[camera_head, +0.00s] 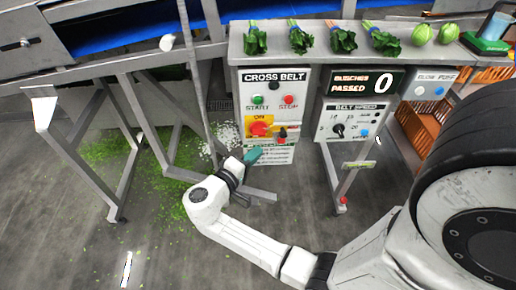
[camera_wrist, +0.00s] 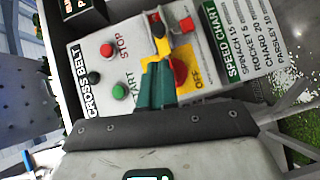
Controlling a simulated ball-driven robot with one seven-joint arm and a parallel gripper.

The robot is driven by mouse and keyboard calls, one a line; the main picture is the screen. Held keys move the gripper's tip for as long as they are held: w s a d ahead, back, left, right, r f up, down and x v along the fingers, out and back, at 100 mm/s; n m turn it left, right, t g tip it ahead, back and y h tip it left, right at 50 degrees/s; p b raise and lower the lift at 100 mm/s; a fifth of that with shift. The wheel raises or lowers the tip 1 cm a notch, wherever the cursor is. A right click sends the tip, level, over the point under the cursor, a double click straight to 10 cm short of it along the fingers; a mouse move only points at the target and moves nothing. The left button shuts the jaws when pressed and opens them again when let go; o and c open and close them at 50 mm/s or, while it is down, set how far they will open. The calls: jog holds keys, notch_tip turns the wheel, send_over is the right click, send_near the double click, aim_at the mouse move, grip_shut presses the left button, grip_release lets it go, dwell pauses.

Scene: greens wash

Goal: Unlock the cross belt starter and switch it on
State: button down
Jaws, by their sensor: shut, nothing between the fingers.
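The cross belt starter (camera_head: 274,90) is a pale panel under the shelf, with a green START button (camera_head: 258,100) and a red STOP button (camera_head: 289,100). Its red rotary switch (camera_head: 260,128) sits on a yellow plate. The switch also shows in the wrist view (camera_wrist: 181,71), partly behind my fingers, beside the word OFF.
A speed chart (camera_wrist: 240,45) adjoins the starter. To the right are a bunches counter (camera_head: 358,83) reading 0 and a belt speed panel (camera_head: 352,121). Greens bunches (camera_head: 299,38) lie on the shelf above. Metal frame legs (camera_head: 131,170) stand left; the front floor is open.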

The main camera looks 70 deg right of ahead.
aim_at(281, 132)
jog(key=p+x, duration=0.1)
jog(key=x, duration=0.8)
jog(key=shift+s+d, duration=0.25)
jog(key=shift+s, duration=0.45)
jog(key=shift+s+d, duration=0.25)
jog(key=shift+s, duration=0.45)
jog(key=shift+s+d, duration=0.3)
jog(key=shift+s, duration=0.35)
jog(key=shift+a, duration=0.1)
